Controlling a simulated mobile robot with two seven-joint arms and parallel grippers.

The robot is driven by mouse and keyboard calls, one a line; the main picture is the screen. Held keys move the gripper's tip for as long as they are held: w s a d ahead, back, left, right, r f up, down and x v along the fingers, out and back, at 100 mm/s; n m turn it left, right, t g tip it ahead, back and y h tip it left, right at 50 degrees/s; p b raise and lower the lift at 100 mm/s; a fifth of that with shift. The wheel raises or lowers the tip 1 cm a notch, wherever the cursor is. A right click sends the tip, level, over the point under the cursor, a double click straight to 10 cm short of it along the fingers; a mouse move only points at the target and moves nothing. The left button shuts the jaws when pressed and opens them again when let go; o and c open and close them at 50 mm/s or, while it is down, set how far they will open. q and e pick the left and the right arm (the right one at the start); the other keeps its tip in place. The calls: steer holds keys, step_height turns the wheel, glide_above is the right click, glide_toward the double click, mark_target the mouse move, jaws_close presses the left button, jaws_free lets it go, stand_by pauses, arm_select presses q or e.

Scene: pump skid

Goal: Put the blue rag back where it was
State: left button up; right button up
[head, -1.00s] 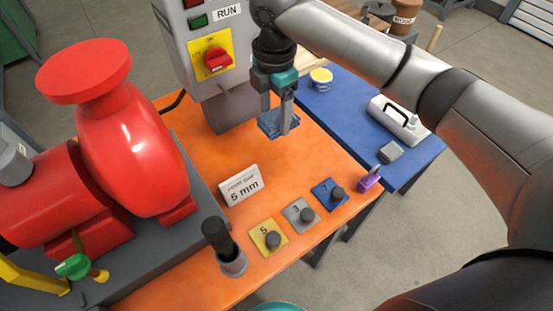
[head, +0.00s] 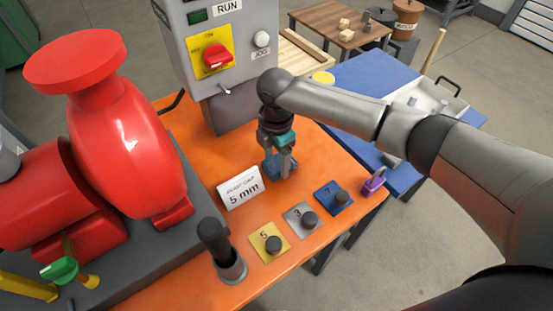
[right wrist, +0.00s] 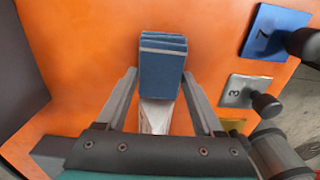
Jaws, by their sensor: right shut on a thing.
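My right gripper (head: 279,166) is shut on the folded blue rag (head: 268,167) over the orange bench top. The rag also shows in the right wrist view (right wrist: 163,66), between the two fingers, its layered edge at the top. It is low, close behind the white "5 mm" sign (head: 241,187); I cannot tell whether it touches the bench. My left gripper is not in view.
The orange bench (head: 330,155) has free room right of the rag. In front are yellow, grey and blue knobbed plates (head: 333,198) and a black-handled post (head: 215,243). A red pump (head: 125,140) stands left, a grey control box (head: 222,60) behind. A purple padlock (head: 373,181) hangs at the right edge.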

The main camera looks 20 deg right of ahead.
mark_target(276, 163)
steer(key=shift+f, duration=0.1)
steer(key=o, duration=1.2)
step_height(276, 163, up, 12)
steer(key=p, duration=0.2)
